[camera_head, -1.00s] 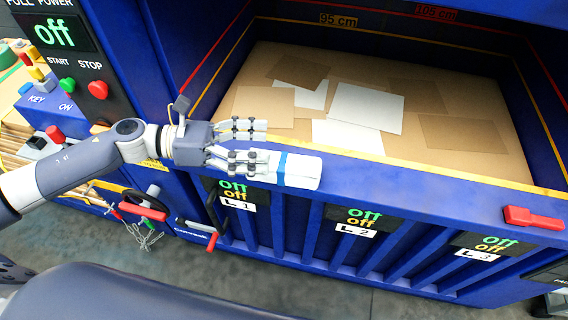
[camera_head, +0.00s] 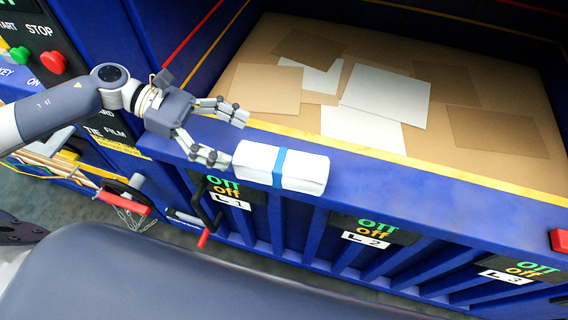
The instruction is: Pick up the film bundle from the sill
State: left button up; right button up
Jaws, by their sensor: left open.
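The film bundle (camera_head: 306,171) is a white block with a blue band around its middle. It lies on the blue sill (camera_head: 400,178) along the front of the baler opening. My left gripper (camera_head: 238,138) comes in from the left, with its fingers spread. One finger is at the bundle's left end and the other is above and behind that end. The gripper is open and holds nothing; whether the lower fingertip touches the bundle I cannot tell. My right gripper does not show.
Behind the sill, cardboard and several paper sheets (camera_head: 385,95) fill the chamber. A red block (camera_head: 560,240) sits on the sill at far right. A control panel with a red stop button (camera_head: 53,63) is at left. Below are the L1 display and a red-tipped handle (camera_head: 203,239).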

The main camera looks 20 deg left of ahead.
aim_at(278, 158)
pick_arm(q)
jog(key=shift+w+d+f, duration=0.3)
jog(key=shift+w+f, duration=0.25)
jog(key=shift+f, duration=0.1)
jog(key=p+x, duration=0.2)
jog(key=x, duration=0.3)
jog(key=shift+s+d+r, duration=0.1)
jog(key=shift+s+r, duration=0.1)
jog(key=p+x, duration=0.2)
jog(key=x, duration=0.1)
jog(key=p+x, duration=0.1)
jog(key=shift+d+r+p, duration=0.2)
jog(key=shift+d+p, duration=0.15)
jog(key=shift+p, duration=0.05)
jog(key=shift+d+f, duration=0.25)
jog(key=shift+d, duration=0.05)
jog(key=shift+a, duration=0.1)
jog(key=c, duration=1.2)
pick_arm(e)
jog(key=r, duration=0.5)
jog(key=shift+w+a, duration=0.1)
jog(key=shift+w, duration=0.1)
